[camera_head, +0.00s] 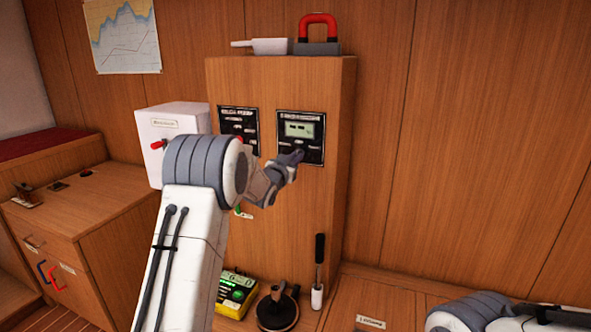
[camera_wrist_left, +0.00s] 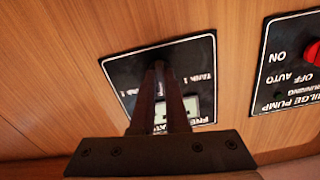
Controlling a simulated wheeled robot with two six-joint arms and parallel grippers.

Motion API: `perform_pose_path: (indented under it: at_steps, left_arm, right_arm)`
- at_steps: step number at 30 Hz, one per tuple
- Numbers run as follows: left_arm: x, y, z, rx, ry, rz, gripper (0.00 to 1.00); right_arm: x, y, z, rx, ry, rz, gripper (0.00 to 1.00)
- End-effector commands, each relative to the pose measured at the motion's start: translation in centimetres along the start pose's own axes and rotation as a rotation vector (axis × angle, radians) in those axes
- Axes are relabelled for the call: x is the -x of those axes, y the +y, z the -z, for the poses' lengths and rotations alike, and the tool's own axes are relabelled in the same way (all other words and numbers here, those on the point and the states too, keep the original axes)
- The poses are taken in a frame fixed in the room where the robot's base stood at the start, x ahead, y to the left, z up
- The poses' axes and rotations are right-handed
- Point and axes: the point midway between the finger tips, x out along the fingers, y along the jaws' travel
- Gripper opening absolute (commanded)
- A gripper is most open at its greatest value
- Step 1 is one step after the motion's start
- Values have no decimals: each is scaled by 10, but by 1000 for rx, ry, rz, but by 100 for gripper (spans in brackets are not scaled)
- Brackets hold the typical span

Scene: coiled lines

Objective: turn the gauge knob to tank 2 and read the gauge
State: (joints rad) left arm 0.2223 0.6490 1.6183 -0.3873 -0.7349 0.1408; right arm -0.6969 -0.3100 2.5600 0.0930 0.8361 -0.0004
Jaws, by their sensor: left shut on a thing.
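The black gauge panel (camera_head: 318,122) is on the front of the wooden cabinet, with a pale display (camera_head: 299,129) in its upper part. It also shows upside down in the left wrist view (camera_wrist_left: 118,72), with tank labels on either side of my fingertips and the display (camera_wrist_left: 192,106) partly covered. My left gripper (camera_head: 298,154) is at the lower middle of this panel. In the left wrist view its fingers (camera_wrist_left: 158,68) are shut on the knob, which they hide. I cannot read the display or the knob's pointing direction. My right gripper is out of view.
The bilge pump panel (camera_wrist_left: 290,65) with a red knob (camera_wrist_left: 313,53) is beside the gauge panel. A white box (camera_head: 165,125) is left of the cabinet (camera_head: 340,190). A red-handled block (camera_head: 318,47) and a white scoop (camera_head: 268,46) lie on top.

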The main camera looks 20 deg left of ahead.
Motion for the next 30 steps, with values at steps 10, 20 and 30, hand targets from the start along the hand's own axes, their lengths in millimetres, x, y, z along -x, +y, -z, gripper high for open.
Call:
perform_pose_path:
  at_steps: [10, 20, 30]
  left_arm:
    - [0, 0, -5, -322, 1, 1, 0]
    - [0, 0, -3, -543, -1, 1, 0]
    - [0, 0, -1, -640, -2, -1, 0]
  right_arm:
    - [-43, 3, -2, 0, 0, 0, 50]
    - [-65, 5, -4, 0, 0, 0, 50]
    - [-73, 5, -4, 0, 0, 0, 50]
